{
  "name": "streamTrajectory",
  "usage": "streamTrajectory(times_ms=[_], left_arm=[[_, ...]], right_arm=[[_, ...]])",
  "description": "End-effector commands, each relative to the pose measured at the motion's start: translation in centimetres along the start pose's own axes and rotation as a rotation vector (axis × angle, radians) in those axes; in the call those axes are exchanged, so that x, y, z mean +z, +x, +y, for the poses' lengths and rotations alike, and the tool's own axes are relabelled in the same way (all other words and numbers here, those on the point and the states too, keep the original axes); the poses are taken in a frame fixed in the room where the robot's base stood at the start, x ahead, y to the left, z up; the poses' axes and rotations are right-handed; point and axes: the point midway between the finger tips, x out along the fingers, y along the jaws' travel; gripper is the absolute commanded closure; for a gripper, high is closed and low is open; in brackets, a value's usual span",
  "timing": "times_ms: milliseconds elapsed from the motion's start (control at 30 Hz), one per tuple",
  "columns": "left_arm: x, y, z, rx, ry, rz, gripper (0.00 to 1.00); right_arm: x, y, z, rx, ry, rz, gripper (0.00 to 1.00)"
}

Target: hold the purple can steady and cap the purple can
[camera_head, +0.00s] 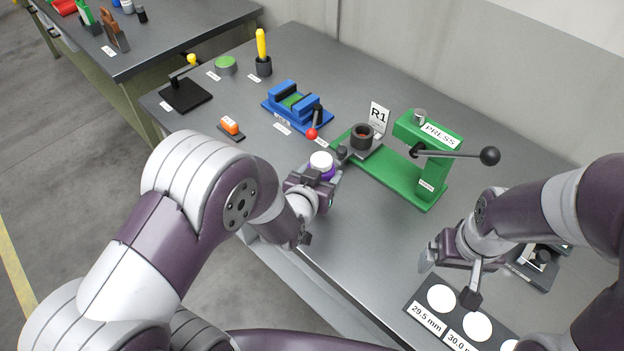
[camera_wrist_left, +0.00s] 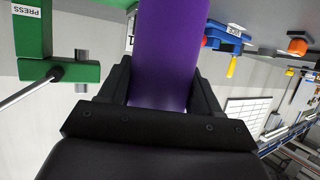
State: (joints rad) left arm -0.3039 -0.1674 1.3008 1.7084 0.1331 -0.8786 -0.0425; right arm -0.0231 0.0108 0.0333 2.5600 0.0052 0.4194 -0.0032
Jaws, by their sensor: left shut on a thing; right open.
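The purple can (camera_head: 329,173) is held in my left gripper (camera_head: 320,182), near the front edge of the bench. A round white top (camera_head: 321,160) shows on the can; I cannot tell whether it is a cap or part of the can. In the left wrist view the purple body of the can (camera_wrist_left: 168,50) stands between the two black fingers of my left gripper (camera_wrist_left: 162,88); its ends are out of sight there. My right gripper (camera_head: 449,280) is open and empty, at the bench's right, by a dark plate (camera_head: 411,309) with white discs.
The green press (camera_head: 424,165) with its black-knobbed lever (camera_head: 489,156) stands right of the can. A dark cup (camera_head: 362,138) sits by the R1 sign (camera_head: 379,115). The bench between the grippers is clear.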

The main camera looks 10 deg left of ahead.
Motion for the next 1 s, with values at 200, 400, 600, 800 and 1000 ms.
streamTrajectory(times_ms=[200, 400, 600, 800, 1000], left_arm=[[-2.3, -2.5, 4.8, 0.007, 0.000, 0.005, 0.75], [-3.6, -4.0, 7.6, 0.002, 0.000, 0.005, 0.75], [-4.0, -4.5, 8.6, 0.001, 0.000, 0.003, 0.75], [-4.1, -4.6, 8.7, -0.001, -0.001, 0.003, 0.75], [-4.1, -4.6, 8.7, -0.001, -0.001, 0.003, 0.59]], right_arm=[[0.1, 0.4, 0.0, 0.000, 0.000, 0.000, 0.07], [0.0, 0.4, 0.0, 0.000, 0.000, 0.000, 0.07], [0.0, 0.4, 0.0, 0.000, 0.000, 0.000, 0.07], [0.0, 0.4, 0.0, 0.000, 0.000, 0.000, 0.07], [0.1, 0.4, 0.0, 0.000, 0.000, 0.000, 0.07]])
